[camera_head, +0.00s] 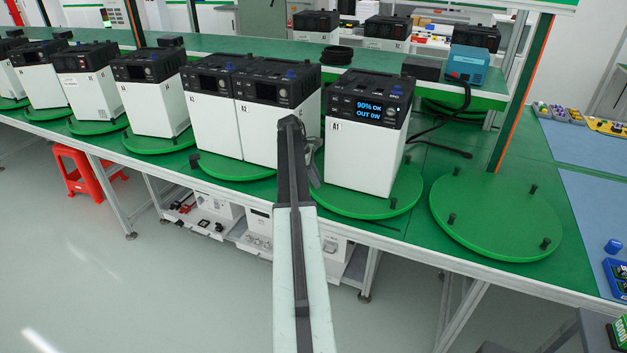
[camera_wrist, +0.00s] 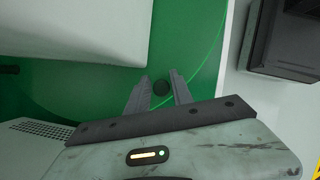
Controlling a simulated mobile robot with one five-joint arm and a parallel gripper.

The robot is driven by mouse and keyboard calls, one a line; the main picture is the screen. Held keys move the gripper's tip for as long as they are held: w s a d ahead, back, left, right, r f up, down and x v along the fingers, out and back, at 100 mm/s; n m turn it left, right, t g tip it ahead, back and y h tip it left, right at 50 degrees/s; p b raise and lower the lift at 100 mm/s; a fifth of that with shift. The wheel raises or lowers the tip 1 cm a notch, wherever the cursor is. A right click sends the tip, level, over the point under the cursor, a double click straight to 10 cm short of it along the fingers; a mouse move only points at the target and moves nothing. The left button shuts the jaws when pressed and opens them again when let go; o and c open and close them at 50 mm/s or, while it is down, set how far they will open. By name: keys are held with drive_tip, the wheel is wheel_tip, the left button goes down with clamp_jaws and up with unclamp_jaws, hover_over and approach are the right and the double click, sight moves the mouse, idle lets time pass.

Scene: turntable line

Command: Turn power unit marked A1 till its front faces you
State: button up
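Power unit A1 (camera_head: 366,150) is a white box with a black top. Its lit screen reads "90% OK OUT 0W" and its A1 label shows on the face toward my head camera; a strip of its right side also shows. It stands upright on a green turntable (camera_head: 390,204) with short dark pegs. My gripper (camera_head: 314,178) is low at the left of A1, partly hidden by my arm. In the wrist view, my gripper (camera_wrist: 159,76) is open, its fingers either side of a dark peg (camera_wrist: 161,88), with gaps visible.
Unit A2 (camera_head: 265,130) stands close left of A1, with several more units in a row beyond. An empty turntable (camera_head: 495,216) with pegs is at the right. A black cable (camera_head: 440,145) lies behind A1. A white box wall (camera_wrist: 75,30) is close to the fingers.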

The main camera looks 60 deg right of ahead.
drive_tip(key=shift+r, duration=0.1)
drive_tip(key=shift+r+p, duration=0.35)
drive_tip(key=shift+p, duration=0.1)
wheel_tip(320, 180, up, 4)
drive_tip(key=p, duration=0.3)
drive_tip(key=shift+f+p, duration=0.15)
drive_tip(key=shift+p, duration=0.2)
drive_tip(key=s+a, duration=0.4)
drive_tip(key=a, duration=0.3)
drive_tip(key=s+a, duration=0.4)
drive_tip(key=a, duration=0.3)
drive_tip(key=shift+r, duration=0.2)
drive_tip(key=shift+w, duration=0.15)
